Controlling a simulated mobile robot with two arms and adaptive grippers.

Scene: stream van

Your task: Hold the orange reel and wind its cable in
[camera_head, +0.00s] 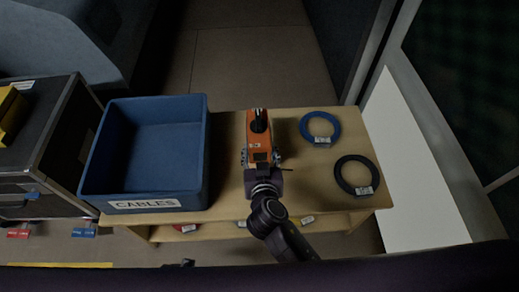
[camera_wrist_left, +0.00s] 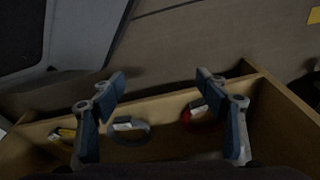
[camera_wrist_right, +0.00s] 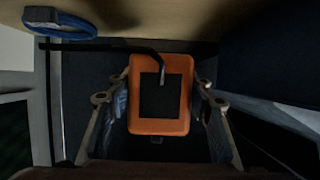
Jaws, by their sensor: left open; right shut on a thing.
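The orange reel (camera_head: 256,148) stands on the wooden table, with a black crank or knob (camera_head: 259,123) on top. My right gripper (camera_head: 262,161) is shut on the reel from the near side. In the right wrist view the reel (camera_wrist_right: 146,124) sits between the two fingers, and a black strip that looks like its cable (camera_wrist_right: 110,46) runs off to the left. How much cable is out is hard to tell. My left gripper (camera_wrist_left: 160,82) is open and empty, with the table's lower shelf below it.
A blue bin (camera_head: 203,160) labelled CABLES stands on the left. A blue coil (camera_head: 305,130) and a black coil (camera_head: 341,178) lie on the table (camera_head: 300,195) at right. The lower shelf holds a grey coil (camera_wrist_left: 146,130) and a red coil (camera_wrist_left: 187,118). A black case (camera_head: 60,130) stands far left.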

